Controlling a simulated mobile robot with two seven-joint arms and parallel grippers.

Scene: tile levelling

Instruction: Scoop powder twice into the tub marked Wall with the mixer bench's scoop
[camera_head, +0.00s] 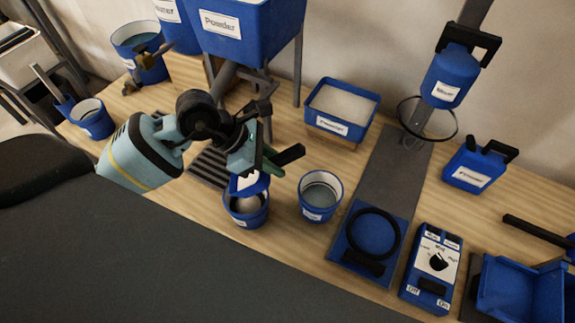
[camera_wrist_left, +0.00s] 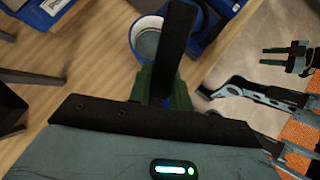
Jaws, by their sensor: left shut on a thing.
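My left gripper (camera_head: 262,155) is shut on the dark handle (camera_head: 290,155) of the scoop. The blue head of the scoop (camera_head: 250,184) is over a blue tub (camera_head: 240,218) that holds grey material; whether they touch I cannot tell. A second blue tub (camera_head: 318,207) stands just to the right. Both labels are too small to read. A blue bin of pale powder (camera_head: 340,127) stands behind them. In the left wrist view the handle (camera_wrist_left: 178,45) juts past the fingers and partly covers a tub (camera_wrist_left: 137,40). A dark gripper with green fingers, seemingly my right one (camera_wrist_left: 280,57), shows small at right.
A blue hopper marked Powder (camera_head: 240,28) stands on legs at the back. The mixer (camera_head: 452,75) is at right, above a grey strip and blue base (camera_head: 345,262). A dial box (camera_head: 432,265) and a blue tray (camera_head: 510,295) lie in front right. A tub (camera_head: 95,125) stands far left.

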